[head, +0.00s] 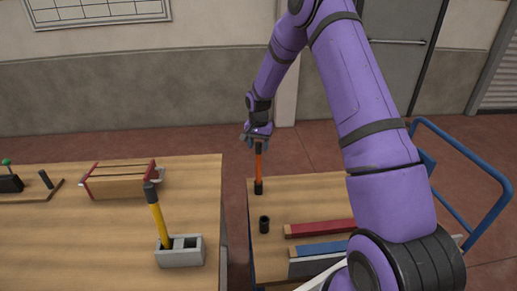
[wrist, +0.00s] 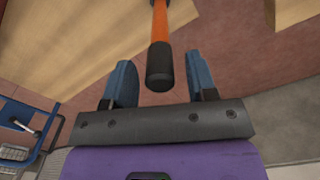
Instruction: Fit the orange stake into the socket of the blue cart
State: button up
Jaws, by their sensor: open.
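The orange stake (head: 259,162) stands upright at the far left corner of the blue cart's wooden deck (head: 310,191). Its foot meets a black socket (head: 258,187) there; how deep it sits I cannot tell. A second black socket (head: 264,225), nearer on the cart's left edge, is empty. My gripper (head: 257,136) is at the stake's top. In the wrist view the open fingers (wrist: 160,72) stand on either side of the stake's black end, with a gap on each side. The orange shaft (wrist: 160,20) runs away from the gripper.
A wooden table (head: 100,235) on the left holds a grey block (head: 180,252) with a yellow black-topped stake (head: 160,222) and a clamped wooden box (head: 125,182). Red (head: 320,228) and blue (head: 318,249) bars lie on the cart. The cart's blue handle (head: 462,160) rises at right. A narrow gap separates table and cart.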

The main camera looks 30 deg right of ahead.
notch_tip(320, 180, up, 10)
jog(key=shift+r, duration=0.15)
jog(key=s+a+r+n+t, duration=0.1)
jog(key=s+a+r+n, duration=0.15)
jog(key=s+r, duration=0.7)
jog(key=s+a+r+n+t, duration=0.2)
jog(key=s+a+r, duration=0.2)
jog(key=s+r, duration=0.55)
jog(key=s+a+r+n+t, duration=0.1)
jog(key=s+a+r+n, duration=0.1)
jog(key=s, duration=0.9)
jog(key=s+a+r+n+t, duration=0.1)
jog(key=s+r+n, duration=0.1)
jog(key=s, duration=0.9)
jog(key=shift+s+a+r+n, duration=0.2)
jog(key=shift+a+r+n, duration=0.15)
jog(key=shift+r+n, duration=0.1)
